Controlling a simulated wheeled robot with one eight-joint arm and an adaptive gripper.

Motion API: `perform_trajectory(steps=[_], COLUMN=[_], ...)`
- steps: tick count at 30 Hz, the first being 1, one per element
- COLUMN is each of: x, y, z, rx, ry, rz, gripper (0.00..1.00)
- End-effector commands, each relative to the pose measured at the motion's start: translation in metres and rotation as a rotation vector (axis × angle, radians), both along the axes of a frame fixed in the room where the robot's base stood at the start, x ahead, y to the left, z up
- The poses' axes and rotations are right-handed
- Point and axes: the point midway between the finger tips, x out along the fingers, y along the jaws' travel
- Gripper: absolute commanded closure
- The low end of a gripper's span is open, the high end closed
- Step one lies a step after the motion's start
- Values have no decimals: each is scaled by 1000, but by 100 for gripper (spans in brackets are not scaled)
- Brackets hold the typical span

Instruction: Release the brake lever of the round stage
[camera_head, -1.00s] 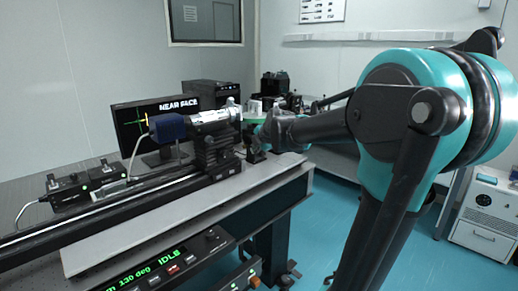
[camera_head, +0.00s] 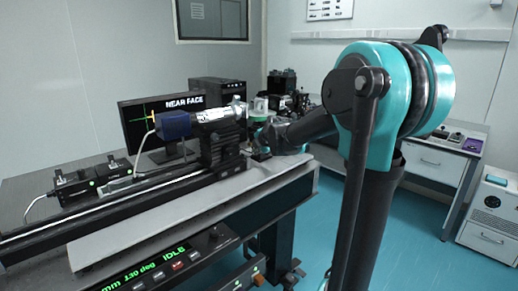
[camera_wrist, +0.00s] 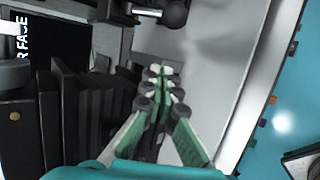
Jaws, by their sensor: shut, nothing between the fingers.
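My gripper (camera_wrist: 162,75) shows in the wrist view with its green fingers together and nothing between the tips. A black ball knob (camera_wrist: 174,14) on a short metal rod, perhaps the brake lever's end, is at the top of that view, beyond the fingertips and apart from them. In the head view my arm reaches to the dark stage stack (camera_head: 222,142) at the end of the rail, and the gripper is small and mostly hidden behind the arm. I cannot clearly make out the round stage.
A silver cylinder with a blue housing (camera_head: 173,125) sits above the rail (camera_head: 110,195). A monitor (camera_head: 160,122) stands behind. Dark ribbed blocks (camera_wrist: 75,115) lie close left of my fingers. A pale bench surface (camera_wrist: 215,65) is at their right. A control panel (camera_head: 165,265) is in front.

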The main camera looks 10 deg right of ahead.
Motion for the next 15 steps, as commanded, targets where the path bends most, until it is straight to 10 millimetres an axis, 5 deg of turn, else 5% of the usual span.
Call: perform_trajectory(steps=[6,15], x=[26,30], y=[7,-26], z=[-21,-8], rx=[-1,0], ry=[0,1], rz=[1,-2], gripper=[100,100])
